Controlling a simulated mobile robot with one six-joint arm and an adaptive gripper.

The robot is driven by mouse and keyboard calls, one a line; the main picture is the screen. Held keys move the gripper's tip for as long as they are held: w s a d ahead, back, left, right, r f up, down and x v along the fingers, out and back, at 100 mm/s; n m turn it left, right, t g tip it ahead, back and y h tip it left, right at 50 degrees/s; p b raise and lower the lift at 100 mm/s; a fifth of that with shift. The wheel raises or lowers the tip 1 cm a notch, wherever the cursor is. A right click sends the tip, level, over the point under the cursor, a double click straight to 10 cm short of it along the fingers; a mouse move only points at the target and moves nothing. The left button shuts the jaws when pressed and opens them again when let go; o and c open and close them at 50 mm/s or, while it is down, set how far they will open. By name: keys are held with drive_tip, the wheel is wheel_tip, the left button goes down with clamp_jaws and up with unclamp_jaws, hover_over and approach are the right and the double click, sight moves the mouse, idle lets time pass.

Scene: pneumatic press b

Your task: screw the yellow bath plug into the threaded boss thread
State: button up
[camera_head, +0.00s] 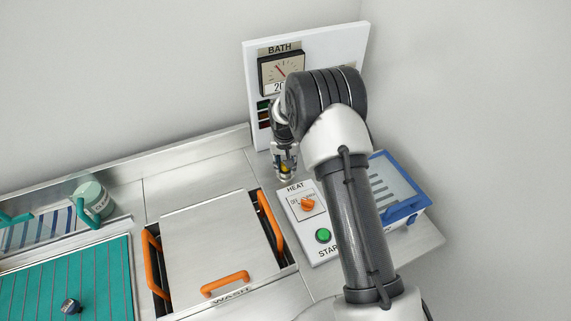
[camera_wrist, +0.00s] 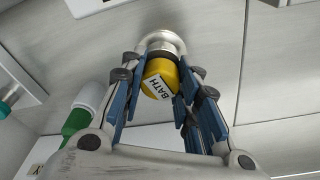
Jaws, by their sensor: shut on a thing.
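The yellow bath plug (camera_wrist: 160,79), with a white BATH label on its end, sits between the fingers of my gripper (camera_wrist: 161,68) in the wrist view. The fingers are shut on its sides. A silver flanged boss (camera_wrist: 160,40) lies directly beyond the plug and in line with it. The plug hides the boss's thread, so I cannot tell how far they engage. In the head view, my gripper (camera_head: 285,160) points down beside the BATH gauge panel, with a bit of the yellow plug (camera_head: 286,168) showing. My arm hides much of this area.
The BATH gauge panel (camera_head: 306,58) stands behind my gripper. The HEAT and START control box (camera_head: 308,232) is just in front, with a blue-rimmed tray (camera_head: 408,208) to its right. The WASH lid (camera_head: 215,245) with orange handles and a teal mat (camera_head: 100,270) lie left.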

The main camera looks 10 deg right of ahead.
drive_tip(key=shift+s+f+m+b, duration=0.1)
drive_tip(key=shift+m+b, duration=0.25)
drive_tip(key=shift+m, duration=0.45)
drive_tip(key=shift+m+b, duration=0.4)
drive_tip(key=shift+m, duration=0.5)
drive_tip(key=o, duration=0.8)
drive_tip(key=shift+o, duration=0.2)
drive_tip(key=shift+n, duration=0.9)
drive_tip(key=shift+n+p, duration=0.3)
drive_tip(key=shift+n, duration=0.5)
